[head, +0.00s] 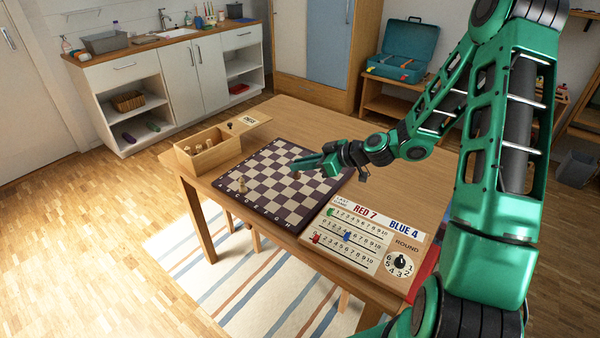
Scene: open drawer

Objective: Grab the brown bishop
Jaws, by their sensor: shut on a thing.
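My gripper (303,166) is low over the right part of the dark-and-cream chessboard (262,202), with its fingers toward the left. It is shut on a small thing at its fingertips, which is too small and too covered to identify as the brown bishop. A tan chess piece (242,185) stands upright near the board's left front edge, apart from my gripper. A small dark piece (230,126) is at the box's lid end. Several tan pieces are in the open wooden box (222,153) left of the board.
A scoreboard (345,236) with coloured sliders and a round dial (400,262) lies right of the board. The wooden table (200,190) has a narrow bare strip at its left front. A sink counter (165,40) and a teal case (402,50) are farther back.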

